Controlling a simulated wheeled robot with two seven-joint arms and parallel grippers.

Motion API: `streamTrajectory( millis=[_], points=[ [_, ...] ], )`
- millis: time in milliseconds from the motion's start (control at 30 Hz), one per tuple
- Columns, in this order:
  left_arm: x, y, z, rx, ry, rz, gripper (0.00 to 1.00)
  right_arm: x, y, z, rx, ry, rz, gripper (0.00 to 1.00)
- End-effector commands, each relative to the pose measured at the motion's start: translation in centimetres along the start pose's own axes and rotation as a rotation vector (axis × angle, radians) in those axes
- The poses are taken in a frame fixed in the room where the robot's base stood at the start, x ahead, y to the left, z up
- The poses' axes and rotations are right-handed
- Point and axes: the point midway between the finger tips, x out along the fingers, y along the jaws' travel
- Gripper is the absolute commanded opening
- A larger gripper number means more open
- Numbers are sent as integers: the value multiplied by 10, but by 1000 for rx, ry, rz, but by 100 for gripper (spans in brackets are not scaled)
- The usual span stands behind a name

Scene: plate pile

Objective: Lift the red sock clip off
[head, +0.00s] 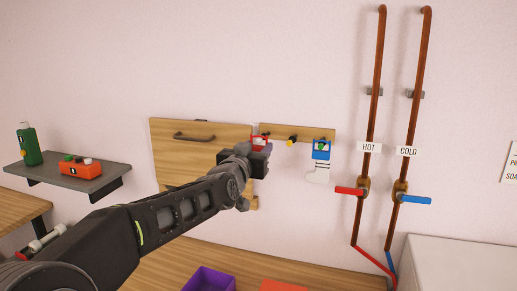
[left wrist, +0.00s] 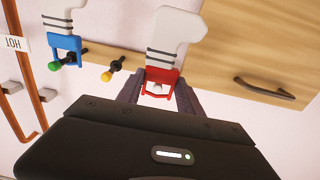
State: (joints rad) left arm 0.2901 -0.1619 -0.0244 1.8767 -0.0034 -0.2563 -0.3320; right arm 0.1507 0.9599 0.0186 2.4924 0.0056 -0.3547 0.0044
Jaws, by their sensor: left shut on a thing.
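The red sock clip (head: 259,140) is at the left end of the wooden peg rail (head: 308,133), mostly behind my left gripper (head: 256,157). In the left wrist view, which is turned upside down, the red clip (left wrist: 163,78) sits between the two fingers of my left gripper (left wrist: 160,92), which is shut on it. A white peg tip (left wrist: 157,88) shows in the clip's opening, so the clip appears to be still around its peg. A white striped sock (left wrist: 176,32) is attached to the clip; it is hidden in the head view. My right gripper is not in view.
A blue clip (head: 321,150) with a striped sock (head: 317,172) hangs on the green-tipped peg at right. A yellow-tipped peg (head: 292,138) between them is bare. A wooden cabinet door (head: 185,150) with a handle is left. Hot and cold pipes (head: 372,110) stand right.

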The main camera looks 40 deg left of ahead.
Motion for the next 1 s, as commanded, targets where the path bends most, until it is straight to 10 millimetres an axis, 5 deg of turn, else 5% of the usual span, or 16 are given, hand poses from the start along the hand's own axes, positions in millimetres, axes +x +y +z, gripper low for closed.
streamTrajectory(
  millis=[600, 1000],
  points=[
    [-33, 0, 0, 0, 1, 0, 4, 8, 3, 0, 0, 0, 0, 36],
    [-36, 0, 0, 0, 0, 0, 4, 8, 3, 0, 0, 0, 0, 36]
  ],
)
